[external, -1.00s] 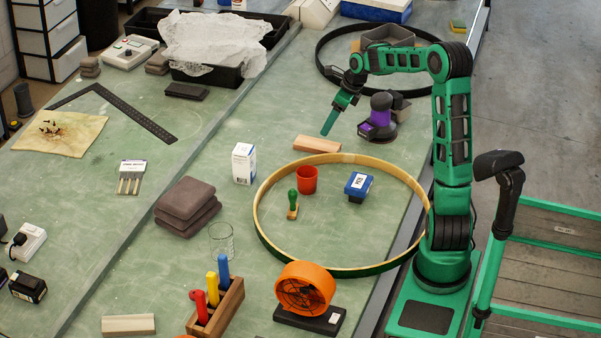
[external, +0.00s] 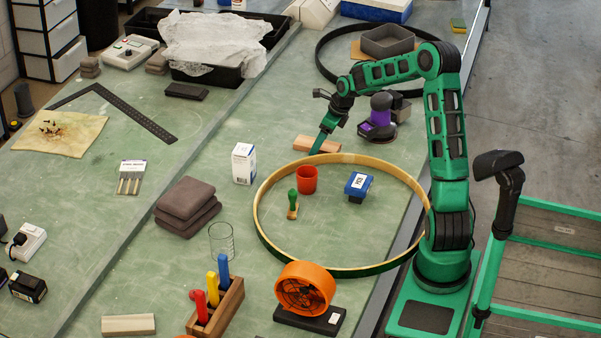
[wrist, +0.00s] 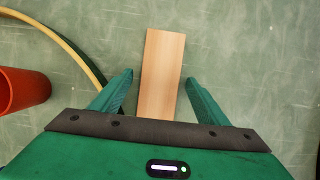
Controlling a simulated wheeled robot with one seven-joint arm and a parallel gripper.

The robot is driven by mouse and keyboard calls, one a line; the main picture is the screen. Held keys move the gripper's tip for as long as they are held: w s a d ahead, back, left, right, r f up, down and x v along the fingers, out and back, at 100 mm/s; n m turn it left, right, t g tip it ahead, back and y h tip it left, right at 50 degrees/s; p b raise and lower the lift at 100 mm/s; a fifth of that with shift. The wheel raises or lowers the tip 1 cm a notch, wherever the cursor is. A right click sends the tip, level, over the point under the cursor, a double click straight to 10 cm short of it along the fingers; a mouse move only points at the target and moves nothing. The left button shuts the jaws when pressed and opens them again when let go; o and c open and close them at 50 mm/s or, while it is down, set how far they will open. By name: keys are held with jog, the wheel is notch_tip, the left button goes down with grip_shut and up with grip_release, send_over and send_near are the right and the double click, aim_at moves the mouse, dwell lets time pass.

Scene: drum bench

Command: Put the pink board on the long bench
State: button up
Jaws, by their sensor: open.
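A pinkish-tan wooden board (external: 308,142) lies flat on the green bench top (external: 275,125), just behind the large hoop. In the wrist view the board (wrist: 163,60) points away from me, with its near end between my fingers. My gripper (external: 318,151) is low at the board in the external view and hides part of it. In the wrist view my gripper (wrist: 159,77) is open, one finger on each side of the board with a gap at both sides. I cannot tell its exact height above the bench.
A wooden hoop (external: 262,237) lies in front, around a red cup (external: 307,180), a green-handled stamp (external: 293,204) and a blue box (external: 358,187). A purple-and-black sander (external: 379,119) stands right of the board. A white box (external: 243,164) stands to the left. A paler block (external: 128,325) lies front left.

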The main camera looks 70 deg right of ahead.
jog(key=c, duration=1.3)
jog(key=shift+r, duration=0.1)
